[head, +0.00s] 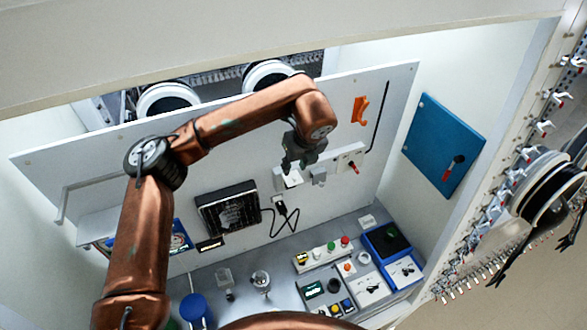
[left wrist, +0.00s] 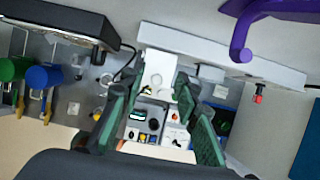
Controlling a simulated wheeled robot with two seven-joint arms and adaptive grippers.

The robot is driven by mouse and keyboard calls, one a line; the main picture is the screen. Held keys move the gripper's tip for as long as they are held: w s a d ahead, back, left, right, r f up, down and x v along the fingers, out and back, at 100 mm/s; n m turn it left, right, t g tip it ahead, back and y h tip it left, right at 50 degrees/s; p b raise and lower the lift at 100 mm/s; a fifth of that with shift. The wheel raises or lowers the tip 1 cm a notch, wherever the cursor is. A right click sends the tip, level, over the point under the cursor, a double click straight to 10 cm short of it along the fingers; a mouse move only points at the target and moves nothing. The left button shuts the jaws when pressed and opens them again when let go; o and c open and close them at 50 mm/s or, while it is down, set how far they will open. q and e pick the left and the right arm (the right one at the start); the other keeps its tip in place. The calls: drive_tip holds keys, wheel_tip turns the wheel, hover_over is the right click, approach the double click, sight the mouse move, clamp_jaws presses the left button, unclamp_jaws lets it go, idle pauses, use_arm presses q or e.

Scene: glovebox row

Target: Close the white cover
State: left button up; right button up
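The white cover (head: 291,179) is a small square flap on the white outlet strip (head: 352,154) on the back panel. In the left wrist view the cover (left wrist: 158,72) stands out from the strip's lower edge, with a round mark on its face. My left gripper (head: 299,160) is just above and in front of the cover in the head view. In the left wrist view its green fingers (left wrist: 150,98) are apart, with the cover seen between and beyond them. I cannot tell whether they touch it. My right gripper is not in view.
A black box (head: 228,209) with a cable and plug (head: 281,207) is on the panel left of the strip. An orange hook (head: 360,110) is above the strip. Below are a blue tray (head: 393,240), a button box (head: 323,253), and glassware (head: 261,281). A blue board (head: 443,145) hangs at right.

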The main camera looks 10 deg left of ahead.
use_arm(q)
drive_tip(key=v, duration=0.9)
drive_tip(key=shift+d+r, duration=0.2)
drive_tip(key=shift+d, duration=0.05)
